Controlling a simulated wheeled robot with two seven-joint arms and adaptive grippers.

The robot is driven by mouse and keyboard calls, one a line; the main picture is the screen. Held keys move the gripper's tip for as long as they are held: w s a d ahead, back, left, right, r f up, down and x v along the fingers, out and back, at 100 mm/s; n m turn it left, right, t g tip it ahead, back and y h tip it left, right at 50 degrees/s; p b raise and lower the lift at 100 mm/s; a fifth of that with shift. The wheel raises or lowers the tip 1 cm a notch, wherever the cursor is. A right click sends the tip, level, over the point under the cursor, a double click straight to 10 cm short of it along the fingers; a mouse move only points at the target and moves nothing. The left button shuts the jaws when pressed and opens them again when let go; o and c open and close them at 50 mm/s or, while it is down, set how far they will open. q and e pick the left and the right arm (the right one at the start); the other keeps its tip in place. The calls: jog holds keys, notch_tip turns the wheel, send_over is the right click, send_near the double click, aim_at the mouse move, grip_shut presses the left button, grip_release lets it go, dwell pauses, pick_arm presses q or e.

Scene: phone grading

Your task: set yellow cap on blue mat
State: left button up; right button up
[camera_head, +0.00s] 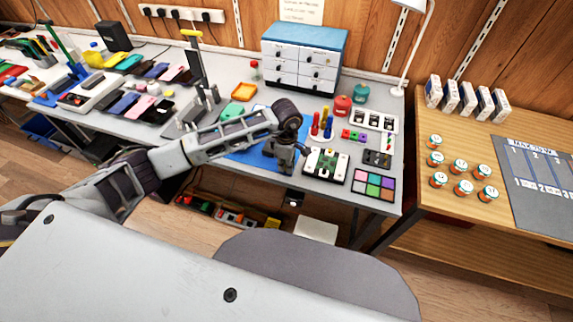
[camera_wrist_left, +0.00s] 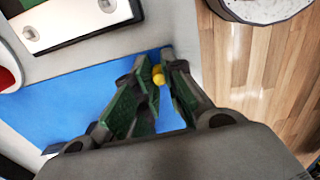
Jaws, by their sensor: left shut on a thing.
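The yellow cap (camera_wrist_left: 158,76) is small and round, and sits between the fingertips of my left gripper (camera_wrist_left: 156,82) in the left wrist view. The gripper is shut on it, above the right edge of the blue mat (camera_wrist_left: 70,107). I cannot tell the cap's height over the mat. In the head view the blue mat (camera_head: 247,157) lies at the table's front, partly covered by my left arm. My left gripper (camera_head: 285,168) points down there, and the cap is hidden. My right gripper is not in view.
A green board (camera_head: 326,165) and a colour chart (camera_head: 374,184) lie right of the mat. Red and blue screwdrivers (camera_head: 322,124) stand behind. A blue-topped drawer cabinet (camera_head: 303,56) is at the back. A grey stool (camera_head: 315,275) and the floor lie just beyond the table's front edge.

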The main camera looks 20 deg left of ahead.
pick_arm(q)
jog(key=o, duration=0.8)
jog(key=shift+c, duration=0.2)
jog(key=shift+o, duration=0.2)
jog(key=o, duration=0.4)
jog(key=shift+r+p, duration=0.3)
jog(key=shift+r, duration=0.4)
jog(key=shift+r, duration=0.15)
jog(key=shift+r+p, duration=1.6)
jog(key=shift+r, duration=1.65)
